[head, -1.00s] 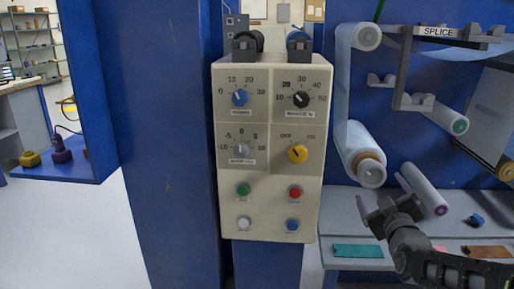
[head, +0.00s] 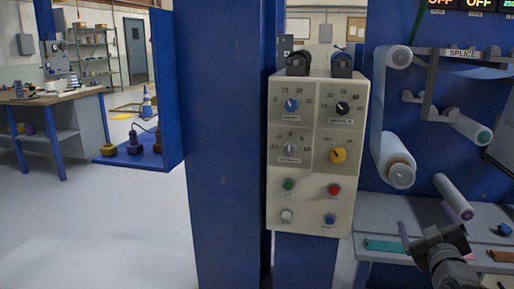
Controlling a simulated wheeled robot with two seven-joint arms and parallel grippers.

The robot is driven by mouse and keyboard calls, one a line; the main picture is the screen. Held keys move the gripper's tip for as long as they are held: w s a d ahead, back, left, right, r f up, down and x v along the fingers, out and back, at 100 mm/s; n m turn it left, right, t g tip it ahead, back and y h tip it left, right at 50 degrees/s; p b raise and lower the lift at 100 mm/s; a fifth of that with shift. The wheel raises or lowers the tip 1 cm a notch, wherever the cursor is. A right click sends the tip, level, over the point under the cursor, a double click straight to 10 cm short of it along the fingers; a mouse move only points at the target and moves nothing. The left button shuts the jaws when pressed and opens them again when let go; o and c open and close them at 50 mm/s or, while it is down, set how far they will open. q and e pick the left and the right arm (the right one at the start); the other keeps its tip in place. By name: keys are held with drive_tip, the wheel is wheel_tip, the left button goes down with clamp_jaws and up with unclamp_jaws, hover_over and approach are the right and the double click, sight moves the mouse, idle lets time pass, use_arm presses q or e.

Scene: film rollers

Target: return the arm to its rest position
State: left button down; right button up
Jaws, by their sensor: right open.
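My right gripper (head: 432,238) is at the lower right, in front of the shelf below the film rollers. It is open, and I see nothing held in it. My right forearm (head: 458,274) comes in from the bottom edge. My left gripper is not in view. A beige control panel (head: 313,165) with knobs and coloured buttons stands to the left of the gripper, apart from it.
Film rollers (head: 396,165) and a splice bar (head: 462,53) are above the gripper. A grey shelf (head: 390,212) holds a teal piece (head: 384,246). A blue post (head: 229,150) stands left of the panel. The floor (head: 110,225) at left is open.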

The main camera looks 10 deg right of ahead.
drive_tip(key=s+a+f+m+g+y, duration=0.1)
drive_tip(key=a+f+m+g+y, duration=0.15)
drive_tip(key=a+f, duration=0.65)
drive_tip(key=s+a+f+m+g+y, duration=0.1)
drive_tip(key=a+f+g+y, duration=0.2)
drive_tip(key=f, duration=1)
drive_tip(key=s+a+f+m+g+y, duration=0.1)
drive_tip(key=a+f+m+g, duration=0.1)
drive_tip(key=a+f, duration=0.7)
drive_tip(key=s+a+f+g+y, duration=0.2)
drive_tip(key=s+a+f+g, duration=0.2)
drive_tip(key=s+a+f, duration=0.55)
drive_tip(key=s+a+f+g+y, duration=0.1)
drive_tip(key=s+a+f+g, duration=0.3)
drive_tip(key=s+a+f, duration=0.55)
use_arm(q)
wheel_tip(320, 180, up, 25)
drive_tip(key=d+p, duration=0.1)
drive_tip(key=p, duration=2.4)
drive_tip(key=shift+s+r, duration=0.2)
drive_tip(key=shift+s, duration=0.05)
use_arm(e)
drive_tip(key=s+r, duration=0.2)
drive_tip(key=r, duration=0.9)
drive_tip(key=s+r, duration=0.3)
drive_tip(key=r, duration=0.9)
drive_tip(key=shift+d+r+g, duration=0.25)
drive_tip(key=shift+d+g, duration=0.1)
drive_tip(key=shift+d, duration=0.1)
drive_tip(key=shift+n+y, duration=0.25)
